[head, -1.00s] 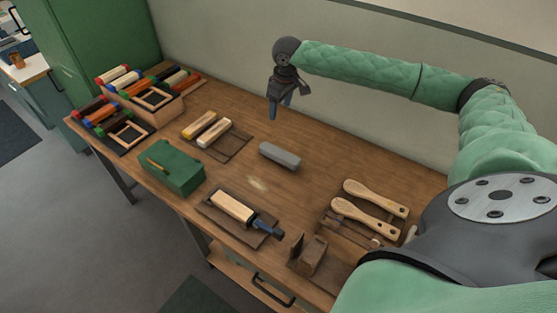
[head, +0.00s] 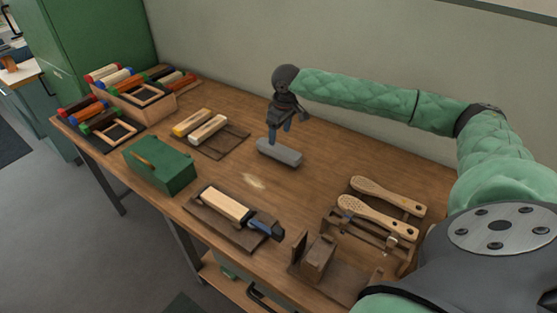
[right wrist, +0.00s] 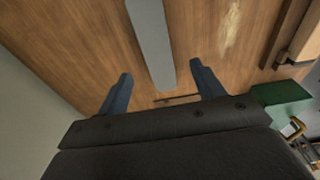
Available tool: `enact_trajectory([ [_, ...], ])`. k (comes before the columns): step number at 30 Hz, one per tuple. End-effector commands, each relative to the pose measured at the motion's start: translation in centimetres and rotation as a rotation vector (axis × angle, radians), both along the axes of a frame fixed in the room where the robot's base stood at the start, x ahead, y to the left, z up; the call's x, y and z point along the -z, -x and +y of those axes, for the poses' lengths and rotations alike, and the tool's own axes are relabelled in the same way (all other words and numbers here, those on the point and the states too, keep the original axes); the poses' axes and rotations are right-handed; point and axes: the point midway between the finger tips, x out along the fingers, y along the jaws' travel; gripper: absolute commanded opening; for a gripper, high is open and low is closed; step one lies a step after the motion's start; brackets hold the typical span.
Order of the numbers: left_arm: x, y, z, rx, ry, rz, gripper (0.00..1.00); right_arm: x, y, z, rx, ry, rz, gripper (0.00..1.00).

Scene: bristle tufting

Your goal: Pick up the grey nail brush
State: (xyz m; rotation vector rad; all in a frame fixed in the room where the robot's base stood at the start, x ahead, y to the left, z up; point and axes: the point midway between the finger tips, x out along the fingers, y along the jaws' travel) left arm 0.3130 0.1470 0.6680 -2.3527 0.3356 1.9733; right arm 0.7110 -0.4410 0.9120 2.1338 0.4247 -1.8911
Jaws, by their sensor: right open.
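The grey nail brush (head: 280,153) is a plain grey block lying flat on the wooden table, near its middle. My right gripper (head: 279,139) points down just over the brush, at its far side in the head view. In the right wrist view the two fingers (right wrist: 160,90) are spread apart, and the grey brush (right wrist: 152,40) runs lengthwise between them, with a gap on each side. The gripper holds nothing. My left gripper is in neither view.
The wooden table (head: 235,170) is bare around the brush. A green box (head: 160,165), a brush block on a brown mat (head: 232,207), light blocks (head: 207,128) and two wooden paddle brushes (head: 385,207) stand around. Racks of coloured rolls (head: 125,85) are at the left. A wall is behind.

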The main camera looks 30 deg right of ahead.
Motion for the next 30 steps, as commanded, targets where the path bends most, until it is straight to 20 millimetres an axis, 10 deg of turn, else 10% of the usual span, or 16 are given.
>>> enact_trajectory([
  [18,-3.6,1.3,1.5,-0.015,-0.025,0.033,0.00,4.8,-0.5,-0.1,0.000,0.001,0.002,0.67],
  [30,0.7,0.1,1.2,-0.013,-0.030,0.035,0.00,8.3,-0.9,-0.1,0.000,0.000,0.000,0.67],
])
